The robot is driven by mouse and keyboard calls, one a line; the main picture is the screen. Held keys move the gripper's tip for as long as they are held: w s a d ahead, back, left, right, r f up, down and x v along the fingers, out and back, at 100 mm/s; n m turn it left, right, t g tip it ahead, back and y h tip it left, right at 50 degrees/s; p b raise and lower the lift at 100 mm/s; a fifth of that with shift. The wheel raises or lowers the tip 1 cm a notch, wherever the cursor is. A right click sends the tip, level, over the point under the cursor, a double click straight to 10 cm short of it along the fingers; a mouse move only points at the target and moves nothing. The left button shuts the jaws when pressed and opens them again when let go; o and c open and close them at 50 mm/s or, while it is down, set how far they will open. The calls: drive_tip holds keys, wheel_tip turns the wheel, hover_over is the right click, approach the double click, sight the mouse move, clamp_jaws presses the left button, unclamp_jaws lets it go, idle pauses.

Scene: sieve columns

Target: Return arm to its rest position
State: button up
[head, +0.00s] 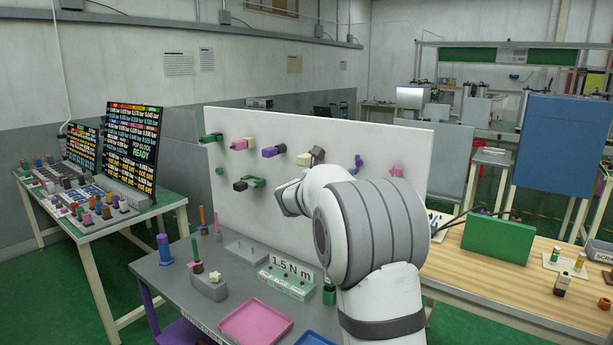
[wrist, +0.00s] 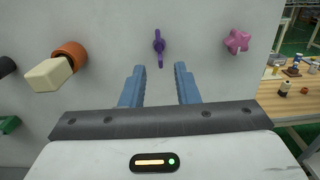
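My gripper (wrist: 160,68) shows in the wrist view with its two blue fingers apart and nothing between them. It faces the upright white panel (wrist: 110,20). A purple wing-shaped knob (wrist: 159,46) on the panel appears just beyond the fingertips, in line with the gap, and I see no contact. In the head view my white and grey arm is bent in front of the white panel (head: 330,130), and its fingers are hidden.
A cream block on an orange round part (wrist: 70,55) and a pink star knob (wrist: 237,41) flank the fingers. Below the panel, the grey bench (head: 170,285) holds pegs, a block marked 1.5 N m (head: 288,282) and a pink tray (head: 255,322). A green block (head: 497,240) stands right.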

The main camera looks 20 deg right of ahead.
drive_tip(key=shift+s, duration=0.1)
drive_tip(key=s+a+f+m+g+y, duration=0.1)
drive_tip(key=s+f+m+g+y, duration=0.2)
drive_tip(key=s, duration=0.4)
drive_tip(key=s+a+f+m+g, duration=0.1)
drive_tip(key=s+f+m, duration=0.2)
drive_tip(key=s+m, duration=0.3)
drive_tip(key=s+a+f+m+g+y, duration=0.1)
drive_tip(key=s+f+m+g+y, duration=0.2)
drive_tip(key=s, duration=0.5)
drive_tip(key=s+a+f+m+y, duration=0.4)
drive_tip(key=s+a+f+m, duration=0.1)
drive_tip(key=s, duration=0.5)
drive_tip(key=s+a+f+m+g+y, duration=0.1)
drive_tip(key=s+a+f+m+y, duration=0.3)
drive_tip(key=s+a+m, duration=0.4)
drive_tip(key=s+a+f, duration=0.1)
drive_tip(key=s+a, duration=0.1)
drive_tip(key=s, duration=0.1)
drive_tip(key=shift+f, duration=0.15)
